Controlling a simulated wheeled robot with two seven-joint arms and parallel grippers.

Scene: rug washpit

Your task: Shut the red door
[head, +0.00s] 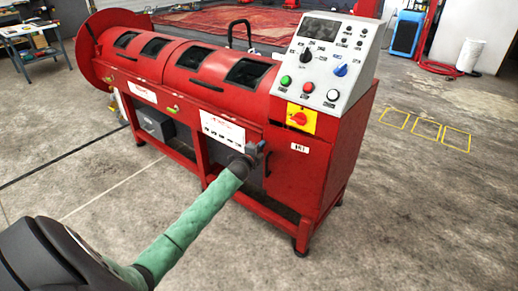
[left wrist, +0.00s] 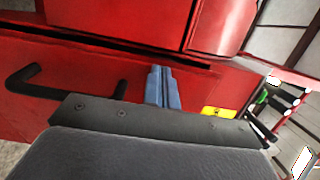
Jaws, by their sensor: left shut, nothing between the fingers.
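The red machine (head: 280,130) stands ahead with a windowed drum on top. Its long red front panel (head: 186,112), with white labels, is likely the red door; no separate swung-out door stands out. My left gripper (head: 263,149) is at the right end of this panel, near the control cabinet. In the left wrist view its blue fingers (left wrist: 163,88) are together and empty, close against the red surface (left wrist: 130,65). A dark gap runs along the red metal above them. A black bar handle (left wrist: 60,80) is left of the fingers. I cannot tell whether they touch.
The sloped control panel (head: 328,60) with buttons is above and right of my gripper. A yellow plate with a red switch (head: 300,118) is just beside it. A grey box (head: 153,122) sits under the machine. The floor in front and right is clear.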

